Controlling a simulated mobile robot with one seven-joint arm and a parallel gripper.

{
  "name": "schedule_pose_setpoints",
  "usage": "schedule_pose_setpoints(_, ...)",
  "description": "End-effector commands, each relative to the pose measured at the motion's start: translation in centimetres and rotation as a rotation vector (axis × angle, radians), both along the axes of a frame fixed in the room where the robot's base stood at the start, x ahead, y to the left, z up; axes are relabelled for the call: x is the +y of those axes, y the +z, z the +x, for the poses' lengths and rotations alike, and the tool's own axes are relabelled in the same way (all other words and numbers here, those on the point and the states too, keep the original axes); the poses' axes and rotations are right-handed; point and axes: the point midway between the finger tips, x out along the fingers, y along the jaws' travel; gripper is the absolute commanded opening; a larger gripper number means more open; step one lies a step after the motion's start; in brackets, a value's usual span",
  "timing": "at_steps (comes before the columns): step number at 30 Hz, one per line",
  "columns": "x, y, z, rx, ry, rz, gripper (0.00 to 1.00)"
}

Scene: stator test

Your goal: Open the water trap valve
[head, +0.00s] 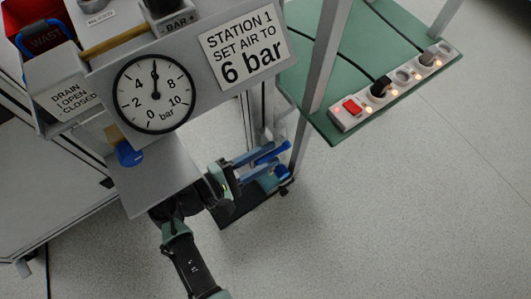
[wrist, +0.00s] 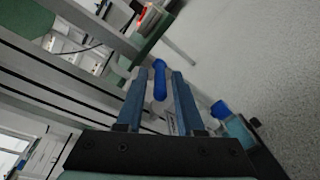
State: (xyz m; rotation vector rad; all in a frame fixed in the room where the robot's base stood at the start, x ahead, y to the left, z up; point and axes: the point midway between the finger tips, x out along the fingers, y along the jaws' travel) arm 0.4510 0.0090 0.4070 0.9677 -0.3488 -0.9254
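A bright blue lever handle (wrist: 159,80) shows in the wrist view between the two blue-grey fingers of my gripper (wrist: 158,88), with a gap on each side. In the head view the blue handle (head: 270,154) is at the far end of my gripper (head: 261,162), low beside the metal frame. My gripper is open. I cannot tell how deep the handle lies between the fingers. The sign reading drain, open and closed (head: 75,98) is on a grey box at the left in the head view.
A second blue part (wrist: 220,108) lies just right of the fingers. A pressure gauge (head: 154,92) and a blue knob (head: 129,154) are on the station. A power strip (head: 395,86) sits on a green shelf (head: 340,128). The floor at right is clear.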

Motion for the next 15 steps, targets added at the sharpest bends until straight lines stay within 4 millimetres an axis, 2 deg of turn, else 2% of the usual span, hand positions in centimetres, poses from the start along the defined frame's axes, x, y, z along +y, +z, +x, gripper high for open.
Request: schedule_pose_setpoints(15,0.0,0.06,-0.03,0.0,-0.002,-0.001,0.47)
